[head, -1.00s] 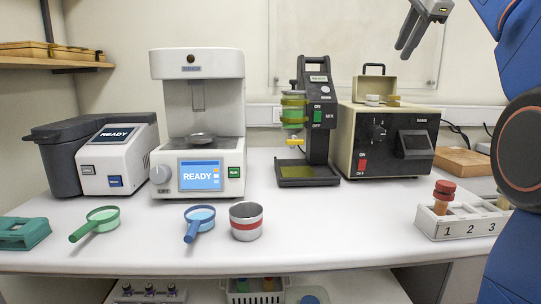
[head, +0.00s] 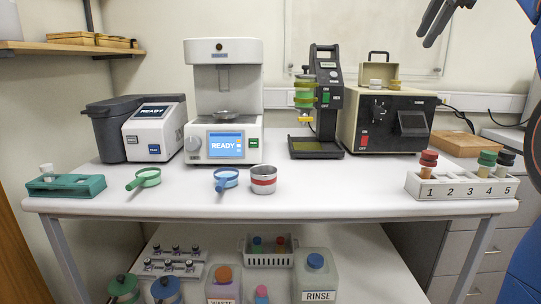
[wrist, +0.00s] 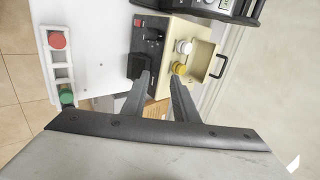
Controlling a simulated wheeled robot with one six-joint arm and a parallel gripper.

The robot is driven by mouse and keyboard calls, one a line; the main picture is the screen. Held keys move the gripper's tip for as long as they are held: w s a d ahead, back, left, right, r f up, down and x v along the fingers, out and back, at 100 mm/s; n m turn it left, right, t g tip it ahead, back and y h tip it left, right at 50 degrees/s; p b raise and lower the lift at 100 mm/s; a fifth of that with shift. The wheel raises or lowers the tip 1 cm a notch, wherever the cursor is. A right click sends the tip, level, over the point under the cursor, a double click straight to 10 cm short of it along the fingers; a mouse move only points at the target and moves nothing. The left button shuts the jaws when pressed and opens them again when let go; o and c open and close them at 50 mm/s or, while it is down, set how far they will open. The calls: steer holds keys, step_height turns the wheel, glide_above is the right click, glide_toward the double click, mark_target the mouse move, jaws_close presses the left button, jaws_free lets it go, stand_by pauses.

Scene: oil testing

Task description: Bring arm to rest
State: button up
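My gripper (head: 432,22) is raised at the top right of the head view, above and in front of the beige-and-black device. Its fingers (wrist: 162,95) show in the wrist view, apart with a gap and nothing between them, high above the bench. Part of my blue arm shows at the right edge of the head view.
The white bench (head: 330,190) holds a READY analyser (head: 155,130), a tall white tester (head: 225,100), a mixer (head: 325,100), a beige-and-black device (head: 385,120), a numbered vial rack (head: 462,188), a green rack (head: 65,187), two strainers and a cup (head: 264,181). Bottles stand below.

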steer(key=s+a+f+n+g, duration=0.1)
steer(key=s+a+f+n, duration=0.2)
steer(key=s+f+n, duration=0.3)
steer(key=s+a+f+n+g, duration=0.1)
steer(key=s+a+f+n, duration=0.3)
steer(key=s+f, duration=1.3)
steer(key=s+a+f+n+g, duration=0.1)
steer(key=s+a+f+n, duration=0.3)
steer(key=f, duration=2.8)
steer(key=s+n, duration=0.3)
steer(key=s, duration=0.4)
steer(key=shift+s+a+f+n, duration=0.2)
steer(key=shift+s+a+n, duration=0.05)
steer(key=shift+n, duration=0.05)
steer(key=shift+d, duration=0.1)
